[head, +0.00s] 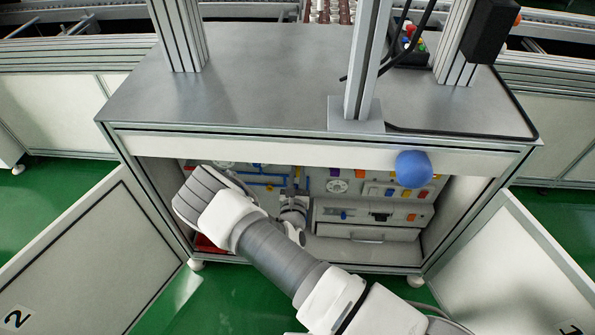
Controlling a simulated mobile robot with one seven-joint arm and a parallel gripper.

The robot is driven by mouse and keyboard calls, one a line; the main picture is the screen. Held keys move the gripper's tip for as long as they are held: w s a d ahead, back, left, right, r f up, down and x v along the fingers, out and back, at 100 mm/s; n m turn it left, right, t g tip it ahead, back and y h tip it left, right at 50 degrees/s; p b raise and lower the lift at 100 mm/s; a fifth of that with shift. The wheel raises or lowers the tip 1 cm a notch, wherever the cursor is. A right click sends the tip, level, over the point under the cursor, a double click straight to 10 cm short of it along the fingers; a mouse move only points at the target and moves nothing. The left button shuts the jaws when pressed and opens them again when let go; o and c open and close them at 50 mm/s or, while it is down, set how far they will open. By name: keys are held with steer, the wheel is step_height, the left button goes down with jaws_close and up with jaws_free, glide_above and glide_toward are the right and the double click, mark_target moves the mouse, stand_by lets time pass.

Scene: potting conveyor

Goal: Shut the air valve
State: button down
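The cabinet under the grey bench stands open, and a panel (360,183) of fittings shows at its back. Blue pipes (262,184) run along the panel's left part. The air valve cannot be made out for certain; it may be among the fittings by these pipes, partly behind my arm. My gripper (296,187) reaches into the cabinet just right of the blue pipes, pointing at the panel. Its fingertips are small and dark here, so I cannot tell whether they are open, shut or touching anything.
Open doors stand at left (90,255) and right (530,262). A blue ball (413,169) sits at the cabinet's front top edge. A white drawer unit (367,232) is low inside, right of my gripper. A red object (208,243) lies at the lower left. Green floor lies in front.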

steer(key=shift+a, duration=0.1)
steer(key=a+f+n+b, duration=0.1)
steer(key=a+f+n, duration=0.3)
steer(key=n, duration=1.4)
steer(key=shift+a+f, duration=0.3)
steer(key=shift+f, duration=0.1)
steer(key=shift+w, duration=0.1)
stand_by(0.4)
steer(key=c, duration=0.8)
jaws_free()
